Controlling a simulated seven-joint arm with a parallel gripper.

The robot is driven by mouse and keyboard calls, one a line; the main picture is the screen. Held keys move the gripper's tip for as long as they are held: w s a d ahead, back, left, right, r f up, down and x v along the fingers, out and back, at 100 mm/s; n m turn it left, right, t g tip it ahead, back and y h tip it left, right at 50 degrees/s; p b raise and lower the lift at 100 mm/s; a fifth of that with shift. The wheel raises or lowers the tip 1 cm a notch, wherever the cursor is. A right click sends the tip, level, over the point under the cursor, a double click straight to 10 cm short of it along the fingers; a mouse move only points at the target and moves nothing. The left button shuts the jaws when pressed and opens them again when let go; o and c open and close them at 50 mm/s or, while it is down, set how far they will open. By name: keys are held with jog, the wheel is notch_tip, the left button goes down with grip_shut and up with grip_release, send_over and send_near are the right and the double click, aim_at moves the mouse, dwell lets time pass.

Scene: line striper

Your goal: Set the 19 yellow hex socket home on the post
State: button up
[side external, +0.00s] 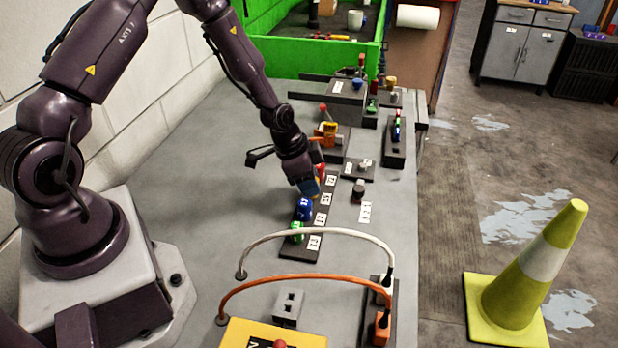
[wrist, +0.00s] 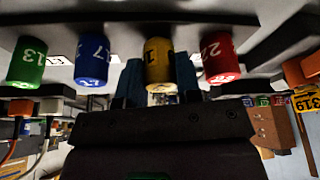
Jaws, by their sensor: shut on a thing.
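The yellow socket (wrist: 158,50) is between the two blue fingers of my gripper (wrist: 160,78) in the wrist view, and the gripper is shut on it. In the side view my gripper (side external: 307,187) is low over the dark socket rail (side external: 300,252), and it mostly hides the yellow socket. In the wrist view the yellow socket lines up with its neighbours along the rail (wrist: 120,17). Its post is hidden, so I cannot tell how far down it sits.
A blue socket (wrist: 92,60) and a green socket (wrist: 27,62) stand on one side, a red socket (wrist: 220,58) close on the other. White number cards (side external: 320,217) lie along the rail. White (side external: 315,232) and orange (side external: 300,280) cables arch nearby. Bare table lies left of the rail.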

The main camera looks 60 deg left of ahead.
jog(key=shift+f, duration=0.25)
jog(key=o, duration=1.3)
jog(key=shift+v, duration=3.5)
